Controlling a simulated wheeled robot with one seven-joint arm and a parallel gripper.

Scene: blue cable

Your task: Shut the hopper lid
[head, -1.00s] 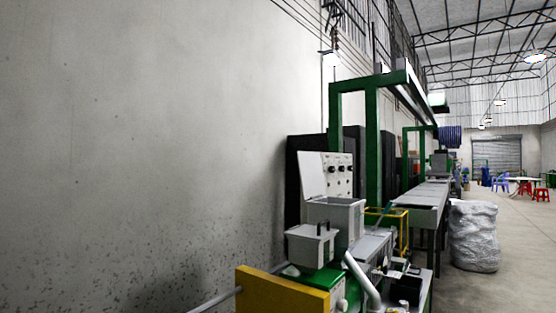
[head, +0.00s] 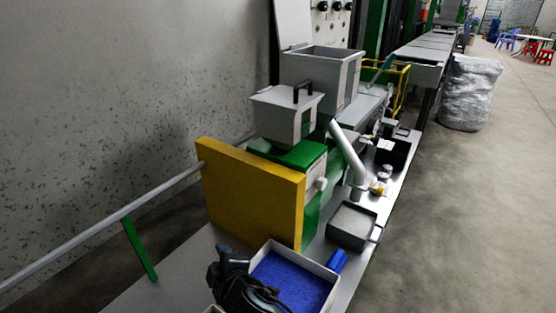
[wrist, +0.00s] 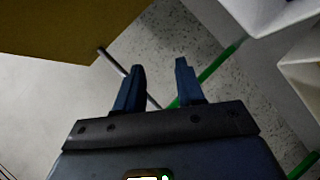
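The larger grey hopper (head: 302,70) stands open at the top on the machine line. Its pale lid (head: 293,22) stands raised at its back left, cut off by the top edge of the head view. In front of it is a smaller grey hopper (head: 272,118) with a lid in place and a black handle on top. My gripper (head: 222,264) is low at the bottom of the head view, well apart from both hoppers. In the wrist view my gripper (wrist: 160,82) has its two fingers apart with nothing between them.
A yellow panel (head: 250,195) stands between my gripper and the hoppers. A white-rimmed tray (head: 330,271) of blue pellets is beside my gripper. A grey rail (head: 150,203) runs along the left. Open floor (head: 460,220) lies to the right.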

